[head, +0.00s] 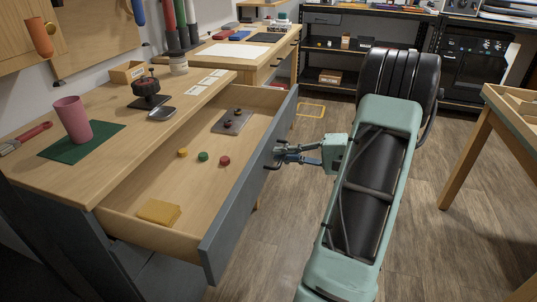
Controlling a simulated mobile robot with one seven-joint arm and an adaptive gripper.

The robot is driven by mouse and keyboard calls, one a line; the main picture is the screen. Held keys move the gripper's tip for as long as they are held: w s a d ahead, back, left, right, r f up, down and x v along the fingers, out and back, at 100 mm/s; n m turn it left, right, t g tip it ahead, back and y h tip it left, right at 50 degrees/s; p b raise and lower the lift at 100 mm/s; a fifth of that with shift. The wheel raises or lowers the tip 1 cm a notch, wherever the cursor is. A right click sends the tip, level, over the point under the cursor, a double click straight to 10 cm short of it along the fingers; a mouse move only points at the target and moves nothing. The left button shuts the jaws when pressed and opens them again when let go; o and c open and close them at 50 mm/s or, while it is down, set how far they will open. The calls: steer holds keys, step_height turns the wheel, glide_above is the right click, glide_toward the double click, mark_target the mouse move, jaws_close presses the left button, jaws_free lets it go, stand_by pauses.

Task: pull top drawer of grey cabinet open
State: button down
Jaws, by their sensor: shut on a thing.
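The grey cabinet (62,232) stands at the left with a wooden top. Its top drawer (247,190) is pulled far out, and its wooden inside shows. My gripper (276,158) is at the drawer's grey front, shut on the dark handle (270,166). My green arm reaches in from the right and hides part of the floor and the back shelf. Inside the drawer lie a yellow block (159,212), small yellow, green and red round pieces, and a grey plate (233,121) with small dark parts.
On the cabinet top are a pink cup (72,120) on a green mat, a dark knobbed device (148,92) and a small box. A wooden table (490,130) stands at the right. Wooden floor (255,255) is clear in front of the drawer.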

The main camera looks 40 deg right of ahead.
steer(key=shift+f+v, duration=0.2)
steer(key=shift+v, duration=0.65)
steer(key=shift+f+v, duration=0.15)
steer(key=shift+v, duration=0.7)
steer(key=shift+f+v, duration=0.2)
steer(key=shift+v, duration=0.7)
steer(key=shift+s, duration=0.1)
steer(key=c, duration=2.3)
jaws_free()
steer(key=shift+d, duration=0.1)
steer(key=shift+c, duration=0.2)
steer(key=v, duration=1.2)
